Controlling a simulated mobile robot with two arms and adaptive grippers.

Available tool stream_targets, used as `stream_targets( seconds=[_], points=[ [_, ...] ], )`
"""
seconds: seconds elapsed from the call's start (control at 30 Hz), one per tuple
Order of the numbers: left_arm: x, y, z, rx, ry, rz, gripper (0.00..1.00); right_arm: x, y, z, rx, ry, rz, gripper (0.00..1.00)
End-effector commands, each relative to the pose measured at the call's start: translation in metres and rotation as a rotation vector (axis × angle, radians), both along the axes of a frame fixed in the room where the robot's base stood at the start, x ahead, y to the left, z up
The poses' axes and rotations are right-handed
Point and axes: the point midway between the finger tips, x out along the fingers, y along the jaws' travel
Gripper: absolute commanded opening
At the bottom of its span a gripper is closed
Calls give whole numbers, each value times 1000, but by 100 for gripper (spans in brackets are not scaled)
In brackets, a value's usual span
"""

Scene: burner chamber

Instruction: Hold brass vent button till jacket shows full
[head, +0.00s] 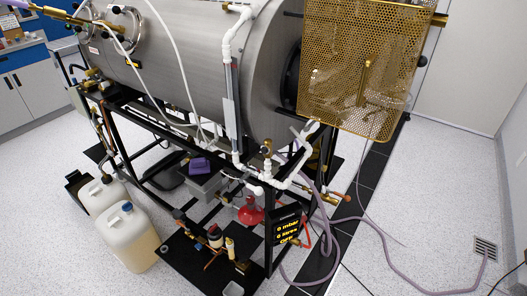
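A large grey metal cylinder (190,60) lies on a black frame. A vertical sight tube (231,90) with white pipe fittings stands against its side; its fill level is too small to read. Small brass fittings (267,149) sit on the white pipework below the cylinder's right end. I cannot tell which brass part is the vent button. A black display (285,227) with yellow text, including "mbar", stands low at the front of the frame. Neither of my grippers shows in the head view.
A perforated brass guard (365,65) covers the cylinder's right end. White jugs (130,238) stand on the floor at left. A purple hose (385,245) loops over the floor towards a drain grate (485,249). The floor at right is otherwise mostly clear.

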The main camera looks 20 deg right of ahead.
Motion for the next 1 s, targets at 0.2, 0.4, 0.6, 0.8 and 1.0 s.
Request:
stream_targets(
  seconds=[0.2, 0.4, 0.6, 0.8, 1.0],
  points=[
    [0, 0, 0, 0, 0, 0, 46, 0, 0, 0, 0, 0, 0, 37],
    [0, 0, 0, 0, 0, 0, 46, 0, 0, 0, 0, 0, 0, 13],
    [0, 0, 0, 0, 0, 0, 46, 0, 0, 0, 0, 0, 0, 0],
    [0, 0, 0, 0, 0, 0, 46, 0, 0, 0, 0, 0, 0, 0],
    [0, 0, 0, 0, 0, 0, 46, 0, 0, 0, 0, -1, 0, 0]
  ],
)
